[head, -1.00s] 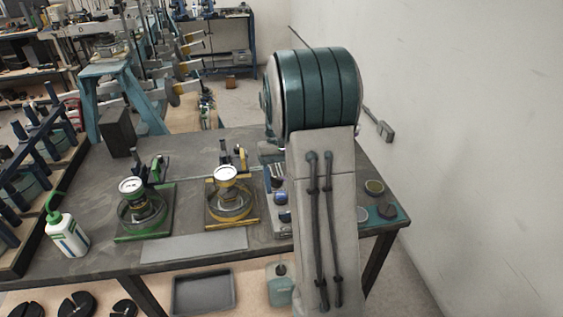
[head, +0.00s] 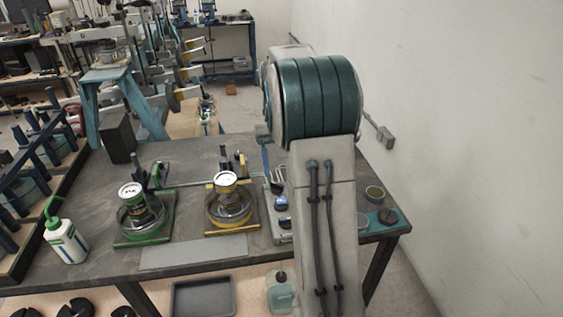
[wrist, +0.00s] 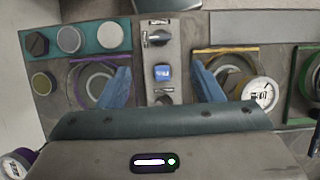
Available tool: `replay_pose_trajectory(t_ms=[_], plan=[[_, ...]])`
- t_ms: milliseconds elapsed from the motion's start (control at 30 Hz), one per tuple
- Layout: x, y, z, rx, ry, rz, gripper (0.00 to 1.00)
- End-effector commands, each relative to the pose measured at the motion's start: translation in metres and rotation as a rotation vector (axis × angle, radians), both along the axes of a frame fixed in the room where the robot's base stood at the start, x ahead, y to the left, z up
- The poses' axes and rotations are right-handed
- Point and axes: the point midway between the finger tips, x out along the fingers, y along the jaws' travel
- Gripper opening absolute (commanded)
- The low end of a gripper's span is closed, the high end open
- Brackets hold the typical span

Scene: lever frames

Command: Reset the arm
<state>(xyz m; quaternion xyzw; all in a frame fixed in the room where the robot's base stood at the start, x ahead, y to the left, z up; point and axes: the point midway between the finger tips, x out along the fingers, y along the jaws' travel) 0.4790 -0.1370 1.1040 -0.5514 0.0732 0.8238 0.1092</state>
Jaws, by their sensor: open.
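My gripper (wrist: 162,85) is open and empty in the wrist view, its two blue fingers spread wide. A grey control panel (wrist: 157,58) shows between and beyond them, with a dark knob (wrist: 158,38), a blue button (wrist: 162,72) and another dark knob partly in view. In the head view, my arm stands in front of the bench's right side and hides part of it. A blue finger shows just left of the arm, above the panel (head: 281,212); the rest of my gripper is hidden there.
The bench (head: 190,155) holds a green-framed device (head: 143,230), a yellow-framed device (head: 231,207) and a white bottle (head: 66,240). A wall (head: 460,120) stands close on the right.

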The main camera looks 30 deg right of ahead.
Motion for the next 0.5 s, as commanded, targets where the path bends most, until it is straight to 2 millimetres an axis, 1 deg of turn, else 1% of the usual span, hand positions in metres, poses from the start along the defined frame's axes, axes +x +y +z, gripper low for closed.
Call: replay_pose_trajectory(t_ms=[333, 433, 500], plan=[[-0.001, 0.001, 0.001, -0.001, -0.005, 0.002, 0.60], [-0.008, 0.010, 0.007, -0.007, -0.032, 0.014, 0.60], [-0.017, 0.020, 0.013, -0.014, -0.069, 0.029, 0.60]])
